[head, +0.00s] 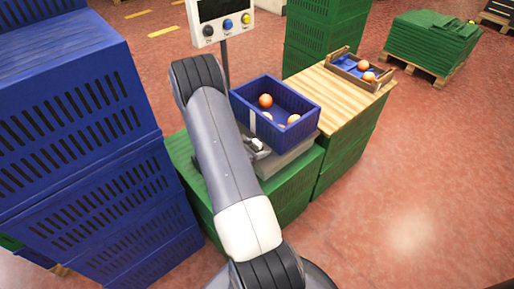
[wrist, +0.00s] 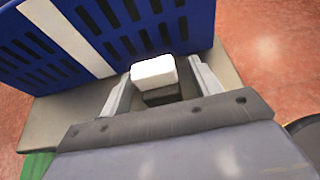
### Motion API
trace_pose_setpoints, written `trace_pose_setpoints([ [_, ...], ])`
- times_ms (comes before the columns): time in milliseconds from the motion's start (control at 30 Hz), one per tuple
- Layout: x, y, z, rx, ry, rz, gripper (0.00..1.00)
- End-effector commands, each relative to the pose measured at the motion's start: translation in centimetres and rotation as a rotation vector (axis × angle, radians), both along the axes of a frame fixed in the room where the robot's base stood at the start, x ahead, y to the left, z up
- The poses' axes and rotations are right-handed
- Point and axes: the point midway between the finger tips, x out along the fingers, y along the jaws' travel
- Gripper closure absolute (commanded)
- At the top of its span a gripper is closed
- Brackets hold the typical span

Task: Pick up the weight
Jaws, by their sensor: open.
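The weight (wrist: 154,73) looks like a small block, white on one part and dark grey on the part nearer my gripper. In the wrist view it sits between the two fingers of my gripper (wrist: 160,70), close beside the blue crate wall. The fingers are open, with a gap visible at the right finger; contact on the left is hard to tell. In the head view my gripper (head: 257,146) is at the near left side of the blue crate, over the grey scale platform (head: 292,159). The weight is hard to make out there, partly hidden by my arm.
The blue crate (head: 286,126) with several oranges stands on the scale. A display panel (head: 221,18) rises behind. A wooden tabletop (head: 326,97) bears a small tray (head: 379,83) with oranges. Tall blue crates (head: 80,100) stand left. The floor at right is free.

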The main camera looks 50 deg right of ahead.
Motion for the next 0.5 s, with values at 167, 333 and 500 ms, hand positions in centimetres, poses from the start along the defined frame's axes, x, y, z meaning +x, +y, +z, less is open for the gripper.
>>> trace_pose_setpoints([
  [167, 0.0, -0.05, -0.03, 0.0, 0.0, 0.0, 0.4],
  [333, 0.0, -0.03, -0.02, 0.0, 0.0, 0.0, 0.51],
  [500, 0.0, -0.03, -0.02, 0.0, 0.0, 0.0, 0.65],
])
